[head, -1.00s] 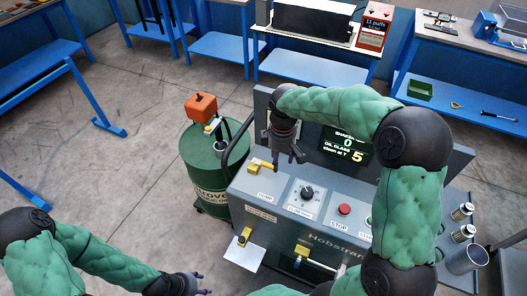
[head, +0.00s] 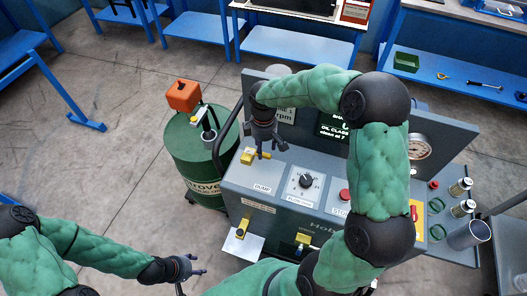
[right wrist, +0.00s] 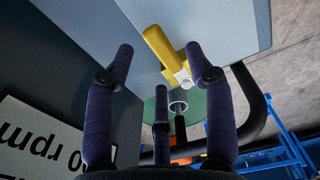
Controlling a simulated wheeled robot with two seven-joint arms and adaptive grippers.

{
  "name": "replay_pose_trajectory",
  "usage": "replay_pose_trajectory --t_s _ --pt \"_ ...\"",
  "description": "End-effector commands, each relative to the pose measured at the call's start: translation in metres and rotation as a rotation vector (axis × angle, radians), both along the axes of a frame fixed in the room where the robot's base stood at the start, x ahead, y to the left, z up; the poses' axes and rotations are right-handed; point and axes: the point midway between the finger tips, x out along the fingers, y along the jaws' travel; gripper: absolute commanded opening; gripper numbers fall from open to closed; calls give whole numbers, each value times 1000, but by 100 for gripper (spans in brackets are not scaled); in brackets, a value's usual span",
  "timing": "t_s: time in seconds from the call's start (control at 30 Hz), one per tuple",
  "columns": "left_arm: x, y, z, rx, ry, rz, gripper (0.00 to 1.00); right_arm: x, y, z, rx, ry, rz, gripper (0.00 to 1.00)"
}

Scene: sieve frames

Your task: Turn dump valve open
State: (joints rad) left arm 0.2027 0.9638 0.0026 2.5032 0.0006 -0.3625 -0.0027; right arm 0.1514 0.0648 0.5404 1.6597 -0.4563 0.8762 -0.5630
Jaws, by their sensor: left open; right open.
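The yellow dump valve handle (head: 248,157) sits at the left end of the grey console's sloping top, above a label that appears to read DUMP (head: 262,188). My right gripper (head: 265,150) reaches down from above, open and empty, with its fingers close to the handle. In the right wrist view, the yellow handle (right wrist: 162,46) with its pale fitting shows between and beyond the spread fingers; contact cannot be told. My left gripper (head: 194,268) is open and empty at the lower left, in front of the console and away from the valve.
A green drum (head: 205,165) with an orange box (head: 183,96) stands left of the console. The console (head: 235,185) carries a black knob (head: 306,181) and a red button (head: 345,195) right of the valve. Another yellow handle (head: 242,229) is on the front. Open floor lies left.

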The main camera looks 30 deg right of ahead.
Motion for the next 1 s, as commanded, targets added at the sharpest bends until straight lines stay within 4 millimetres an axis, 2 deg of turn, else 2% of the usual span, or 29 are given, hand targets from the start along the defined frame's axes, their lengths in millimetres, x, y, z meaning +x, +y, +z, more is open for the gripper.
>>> replay_pose_trajectory --t_s 0.03,0.2,0.57,0.7,0.77,1.0 --pt "0 0 -3 0 0 0 54 0 0 -8 -1 1 -1 54" --pt "0 0 -6 0 0 0 54 0 -1 -21 -1 -1 0 54" --pt "0 0 -6 0 0 0 54 0 0 -24 -1 -1 0 54" --pt "0 0 -6 0 0 0 54 0 0 -24 -1 -1 0 15" --pt "0 0 -6 0 0 0 54 0 0 -24 -1 -1 0 0" --pt "0 0 -6 0 0 0 54 2 2 -24 -1 -1 1 0"
